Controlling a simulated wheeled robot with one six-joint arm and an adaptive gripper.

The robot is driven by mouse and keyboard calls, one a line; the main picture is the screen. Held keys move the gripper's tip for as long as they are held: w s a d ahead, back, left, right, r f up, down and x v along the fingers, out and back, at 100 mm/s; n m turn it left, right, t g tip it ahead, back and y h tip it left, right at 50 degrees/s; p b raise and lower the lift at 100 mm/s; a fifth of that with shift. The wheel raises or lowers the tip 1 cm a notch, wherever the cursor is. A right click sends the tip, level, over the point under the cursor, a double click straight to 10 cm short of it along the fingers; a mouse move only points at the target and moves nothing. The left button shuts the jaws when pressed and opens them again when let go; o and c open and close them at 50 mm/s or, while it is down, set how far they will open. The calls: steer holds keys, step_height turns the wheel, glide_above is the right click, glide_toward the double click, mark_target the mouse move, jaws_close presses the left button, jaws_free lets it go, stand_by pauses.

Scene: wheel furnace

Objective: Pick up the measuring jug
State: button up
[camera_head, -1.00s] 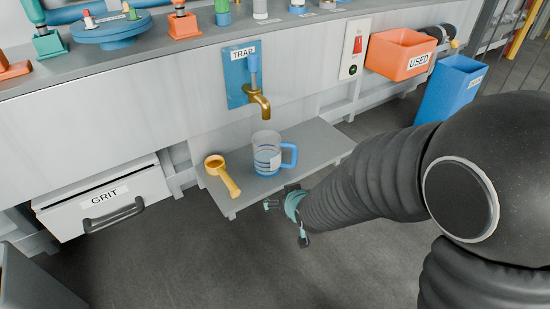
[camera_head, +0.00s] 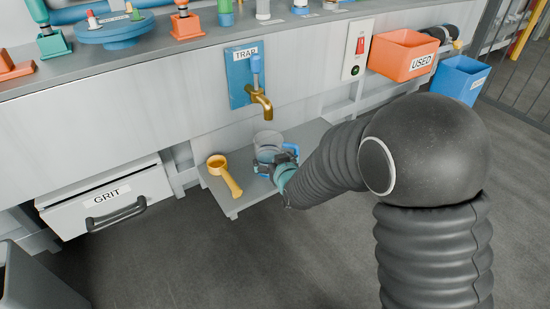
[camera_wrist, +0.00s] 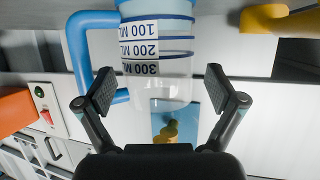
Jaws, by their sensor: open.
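The measuring jug (camera_head: 268,143) stands upright on the grey shelf (camera_head: 237,205) below the brass tap. It is clear, with blue bands and a blue handle (camera_head: 291,152) on its right. My gripper (camera_head: 275,160) is at the near side of the jug and hides its lower part. In the wrist view the jug (camera_wrist: 158,60) shows upside down with a 100, 200 and 300 scale. There my gripper (camera_wrist: 167,92) is open, its two fingers on either side of the jug's body. The left finger is near the blue handle (camera_wrist: 85,50). I cannot tell whether either finger touches.
A yellow scoop (camera_head: 224,175) lies on the shelf left of the jug. The brass tap (camera_head: 260,100) hangs above. The grit drawer (camera_head: 105,200) is at left. An orange used bin (camera_head: 402,55) and a blue bin (camera_head: 459,80) are at right.

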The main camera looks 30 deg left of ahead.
mark_target(269, 139)
steer(key=shift+x, duration=2.7)
steer(key=shift+w+d, duration=0.1)
steer(key=shift+d, duration=0.05)
steer(key=c, duration=1.3)
steer(key=shift+o, duration=0.2)
steer(key=shift+r, duration=0.55)
steer(key=r, duration=0.2)
steer(key=d+r, duration=0.1)
steer(key=r, duration=0.1)
steer(key=shift+w+d, duration=0.1)
steer(key=shift+w, duration=0.1)
steer(key=w+d+r+p, duration=0.1)
steer(key=w+d+r, duration=0.1)
steer(key=d+r, duration=0.4)
steer(key=d, duration=0.4)
steer(key=shift+w, duration=0.2)
